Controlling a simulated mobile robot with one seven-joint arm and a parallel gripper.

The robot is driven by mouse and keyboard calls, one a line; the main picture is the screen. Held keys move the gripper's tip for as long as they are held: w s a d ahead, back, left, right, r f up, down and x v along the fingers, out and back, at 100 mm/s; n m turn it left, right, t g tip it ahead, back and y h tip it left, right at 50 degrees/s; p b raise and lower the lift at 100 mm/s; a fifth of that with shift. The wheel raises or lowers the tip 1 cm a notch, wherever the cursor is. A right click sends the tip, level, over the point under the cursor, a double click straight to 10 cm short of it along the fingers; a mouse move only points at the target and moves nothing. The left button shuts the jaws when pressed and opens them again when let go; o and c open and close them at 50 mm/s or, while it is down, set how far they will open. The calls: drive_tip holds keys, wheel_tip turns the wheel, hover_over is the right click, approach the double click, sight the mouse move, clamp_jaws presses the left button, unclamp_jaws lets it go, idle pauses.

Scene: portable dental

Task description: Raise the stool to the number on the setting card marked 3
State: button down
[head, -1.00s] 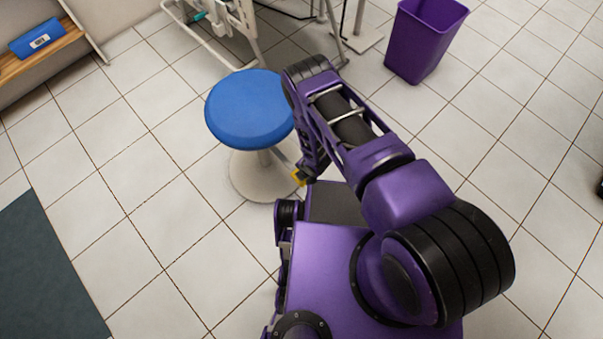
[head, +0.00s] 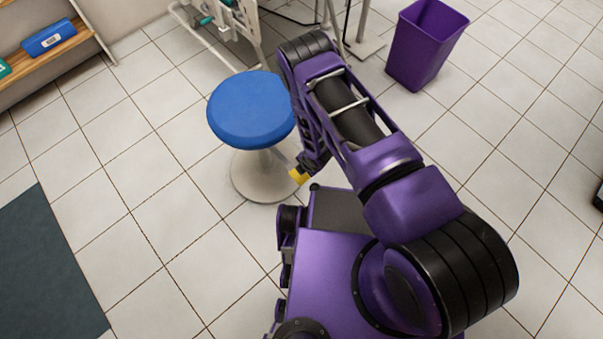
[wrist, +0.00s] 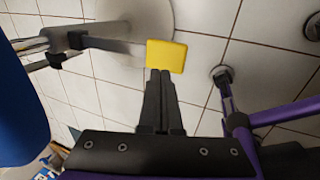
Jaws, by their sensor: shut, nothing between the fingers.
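The stool has a round blue seat (head: 252,110) on a grey column above a pale round base (head: 248,182). A yellow paddle (head: 298,175) sits on the stool's lever, low on the right side of the column. In the wrist view the yellow paddle (wrist: 167,56) is just past my fingertips. My gripper (wrist: 160,73) is shut and empty, its tips at the paddle's lower edge; I cannot tell if they touch. The blue seat (wrist: 18,110) fills the left edge there. My forearm hides part of the gripper in the head view. No card marked 3 is readable.
A purple bin (head: 425,50) stands at the upper right. A pale metal frame (head: 225,30) stands behind the stool. A wooden shelf (head: 45,58) at the upper left holds a blue box (head: 48,38) with a white label.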

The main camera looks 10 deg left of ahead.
drive_tip(key=v, duration=0.5)
drive_tip(key=shift+w+a+r+p, duration=0.1)
drive_tip(key=shift+w+a+p, duration=0.15)
drive_tip(key=shift+p, duration=0.1)
